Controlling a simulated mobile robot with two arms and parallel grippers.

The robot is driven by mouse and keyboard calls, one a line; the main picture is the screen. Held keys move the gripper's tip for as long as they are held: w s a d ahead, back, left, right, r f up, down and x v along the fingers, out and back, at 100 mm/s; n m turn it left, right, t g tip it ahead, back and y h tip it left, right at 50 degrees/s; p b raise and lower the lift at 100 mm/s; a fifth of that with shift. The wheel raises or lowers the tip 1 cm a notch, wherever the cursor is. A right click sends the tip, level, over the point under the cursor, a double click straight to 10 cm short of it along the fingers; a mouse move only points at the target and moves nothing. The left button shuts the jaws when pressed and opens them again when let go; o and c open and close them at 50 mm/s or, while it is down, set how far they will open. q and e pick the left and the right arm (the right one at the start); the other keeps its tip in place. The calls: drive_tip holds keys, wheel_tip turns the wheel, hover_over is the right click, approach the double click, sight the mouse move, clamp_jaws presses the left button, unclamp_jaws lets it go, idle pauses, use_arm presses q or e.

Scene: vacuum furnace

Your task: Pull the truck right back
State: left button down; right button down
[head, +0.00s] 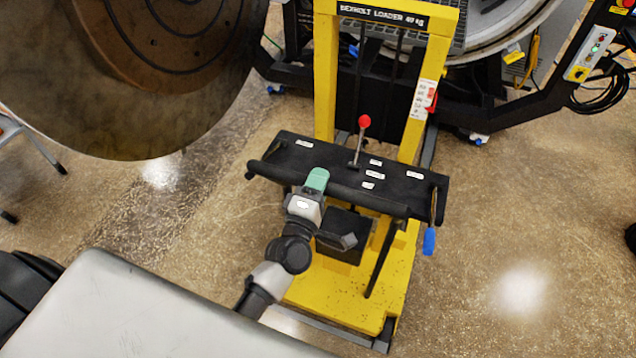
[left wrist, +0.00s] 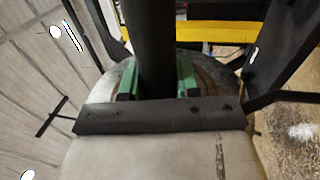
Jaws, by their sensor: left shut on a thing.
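The truck (head: 428,62) is a yellow upright loader with a black deck and a yellow base, standing in the middle of the head view. A black bar (head: 358,194) runs along the near edge of its deck. My left gripper (head: 316,180) is shut on this bar, left of its middle. In the left wrist view the green fingers of my left gripper (left wrist: 158,88) sit on either side of the dark bar (left wrist: 156,45). A red-knobbed lever (head: 361,140) stands up from the deck. My right gripper is not in view.
A big round metal door (head: 110,125) hangs at the upper left. The round furnace opening (head: 505,30) and its dark frame (head: 478,105) are behind the truck. A control panel (head: 592,52) is at the upper right. The floor (head: 520,240) right of the truck is clear.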

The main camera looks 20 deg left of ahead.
use_arm(q)
drive_tip(key=shift+w+a+r, duration=0.1)
drive_tip(key=shift+w+r, duration=0.25)
drive_tip(key=shift+w, duration=0.15)
drive_tip(key=c, duration=1.2)
unclamp_jaws()
drive_tip(key=o, duration=0.4)
drive_tip(key=shift+s, duration=0.15)
drive_tip(key=shift+s+f, duration=0.1)
drive_tip(key=shift+s, duration=0.05)
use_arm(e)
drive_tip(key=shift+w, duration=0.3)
use_arm(q)
drive_tip(key=shift+f, duration=0.1)
drive_tip(key=shift+s+f, duration=0.15)
drive_tip(key=s+f+b, duration=0.1)
drive_tip(key=s+b, duration=0.2)
drive_tip(key=s, duration=0.7)
drive_tip(key=shift+s+f+b, duration=0.15)
drive_tip(key=shift+f+b, duration=0.15)
drive_tip(key=shift+f, duration=0.05)
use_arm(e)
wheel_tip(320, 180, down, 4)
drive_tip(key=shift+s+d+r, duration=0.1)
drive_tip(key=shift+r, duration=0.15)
